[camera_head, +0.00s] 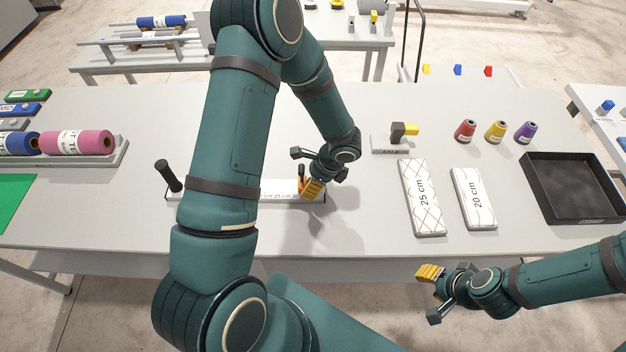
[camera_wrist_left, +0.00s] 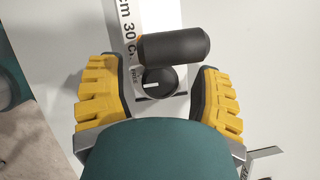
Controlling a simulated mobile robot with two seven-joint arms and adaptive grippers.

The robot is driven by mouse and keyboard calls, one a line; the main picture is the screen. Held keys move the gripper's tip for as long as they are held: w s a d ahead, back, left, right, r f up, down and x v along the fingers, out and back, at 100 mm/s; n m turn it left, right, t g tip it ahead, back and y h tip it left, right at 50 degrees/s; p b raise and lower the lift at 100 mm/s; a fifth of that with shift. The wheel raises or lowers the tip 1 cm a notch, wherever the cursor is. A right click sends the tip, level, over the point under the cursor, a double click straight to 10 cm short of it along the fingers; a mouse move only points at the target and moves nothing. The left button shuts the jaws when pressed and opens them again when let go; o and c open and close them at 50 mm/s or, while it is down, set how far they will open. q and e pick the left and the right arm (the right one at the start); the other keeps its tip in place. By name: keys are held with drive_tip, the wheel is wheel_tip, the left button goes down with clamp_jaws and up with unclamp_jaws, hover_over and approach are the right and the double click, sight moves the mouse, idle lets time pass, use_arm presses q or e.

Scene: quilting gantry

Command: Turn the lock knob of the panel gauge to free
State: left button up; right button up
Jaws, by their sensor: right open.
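The panel gauge (camera_head: 280,196) is a long white ruler bar lying on the table, partly hidden behind my left arm. A black handle (camera_head: 168,176) stands at its left end. My left gripper (camera_head: 312,188) is low over its right end. In the left wrist view, the round black lock knob (camera_wrist_left: 160,82) sits between the open yellow-padded fingers, with a gap on each side. Its white pointer line points left, near small printed lettering. A black cylindrical handle (camera_wrist_left: 172,46) is just beyond the knob. My right gripper (camera_head: 436,292) is open and empty in front of the table.
Two white templates, 25 cm (camera_head: 422,198) and 20 cm (camera_head: 473,198), lie right of the gauge. Thread cones (camera_head: 495,131) and a black tray (camera_head: 575,188) are farther right. Fabric rolls (camera_head: 76,143) lie at the left. The table between gauge and templates is clear.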

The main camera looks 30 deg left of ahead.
use_arm(q)
drive_tip(key=v, duration=1.2)
idle(0.5)
